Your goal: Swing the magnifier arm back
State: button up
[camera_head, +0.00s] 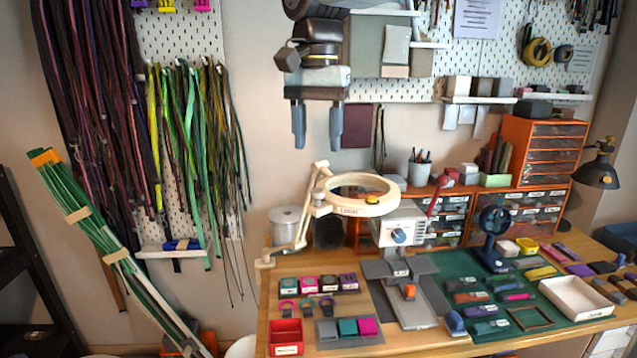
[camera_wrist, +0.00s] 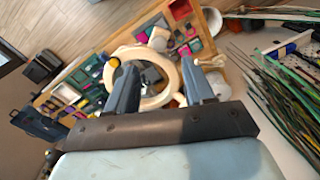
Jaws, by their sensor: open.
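The magnifier (camera_head: 352,207) is a cream ring on a jointed arm (camera_head: 300,232), clamped at the left edge of the workbench. In the wrist view the magnifier ring (camera_wrist: 117,68) shows beyond and between the two fingers. Whether any finger touches it cannot be seen there.
A desk lamp (camera_head: 597,172) stands at the right. A small blue fan (camera_head: 493,236) stands on the green mat. A red bin (camera_head: 286,338) and spools lie at the bench's left. Orange drawers (camera_head: 541,152) line the back. Cords (camera_head: 195,130) hang at the left wall.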

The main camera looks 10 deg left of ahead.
aim_at(319, 190)
notch_tip(319, 190, down, 9)
jog(key=shift+r, duration=0.1)
dwell(0.3)
jog(key=shift+c, duration=0.4)
grip_shut()
jog(key=shift+d, duration=0.1)
